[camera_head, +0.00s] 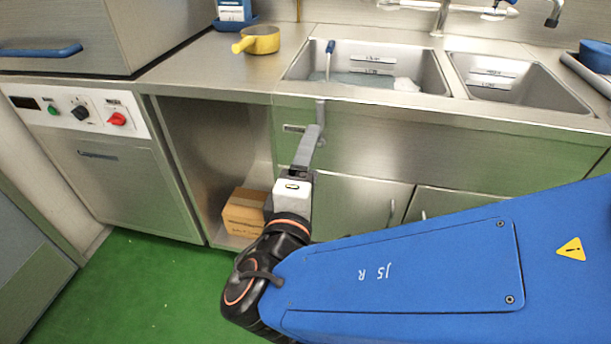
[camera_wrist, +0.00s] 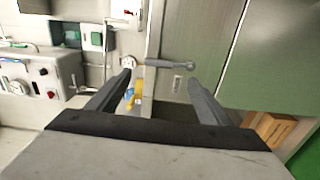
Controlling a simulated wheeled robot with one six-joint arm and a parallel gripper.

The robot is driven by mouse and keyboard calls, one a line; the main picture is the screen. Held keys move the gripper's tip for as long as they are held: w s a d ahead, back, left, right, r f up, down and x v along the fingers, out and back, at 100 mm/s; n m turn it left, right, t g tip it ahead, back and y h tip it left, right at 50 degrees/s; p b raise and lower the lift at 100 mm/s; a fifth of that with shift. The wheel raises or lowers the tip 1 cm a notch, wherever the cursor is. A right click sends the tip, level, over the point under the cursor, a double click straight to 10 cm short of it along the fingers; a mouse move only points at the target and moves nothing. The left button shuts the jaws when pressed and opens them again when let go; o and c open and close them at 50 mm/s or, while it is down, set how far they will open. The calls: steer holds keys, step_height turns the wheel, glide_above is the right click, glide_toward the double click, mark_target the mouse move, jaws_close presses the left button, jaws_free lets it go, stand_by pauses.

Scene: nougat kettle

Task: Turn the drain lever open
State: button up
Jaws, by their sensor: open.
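A grey lever with a round end (camera_wrist: 170,63) sits on the steel sink front, beside a small label plate (camera_wrist: 178,83). In the head view the lever (camera_head: 320,110) stands about upright near the sink's front edge, its lower part hidden by my gripper. The label plate (camera_head: 293,128) is left of it. My gripper (camera_head: 316,134) is open and empty. In the wrist view its two fingers (camera_wrist: 161,78) are spread, with the lever lying across just beyond the tips. I cannot tell whether they touch it. The left sink basin (camera_head: 430,75) holds greyish water and white foam.
A blue-handled tool (camera_head: 330,47) stands in the left basin. The right basin (camera_head: 500,82) looks empty. A yellow pot (camera_head: 262,40) is on the counter. A cardboard box (camera_head: 243,212) sits in the open bay below. A control panel with a red knob (camera_head: 116,119) is at left.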

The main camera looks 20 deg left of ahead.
steer(key=shift+v, duration=2.15)
steer(key=w+d+f+m+g+h, duration=0.25)
steer(key=w+d, duration=0.25)
steer(key=d, duration=0.3)
steer(key=w+d+f+m+g+h, duration=0.15)
steer(key=w+d+h, duration=0.25)
steer(key=d, duration=0.5)
steer(key=w+d+f+m+g+h, duration=0.1)
steer(key=w+d+m+g+h, duration=0.15)
steer(key=w+d, duration=0.4)
steer(key=s+d+f+m+g, duration=0.2)
steer(key=d+m, duration=0.1)
steer(key=d, duration=0.5)
steer(key=s+d+f+m+g, duration=0.1)
steer(key=s+d+m+g, duration=0.15)
steer(key=d, duration=0.45)
steer(key=s+d+f+m+g+y, duration=0.1)
steer(key=s+d+f+m+y, duration=0.1)
steer(key=s+d+m+y, duration=0.3)
steer(key=shift+s+d+m+g, duration=0.4)
steer(key=shift+s+d+m, duration=1.25)
steer(key=shift+d+m, duration=0.2)
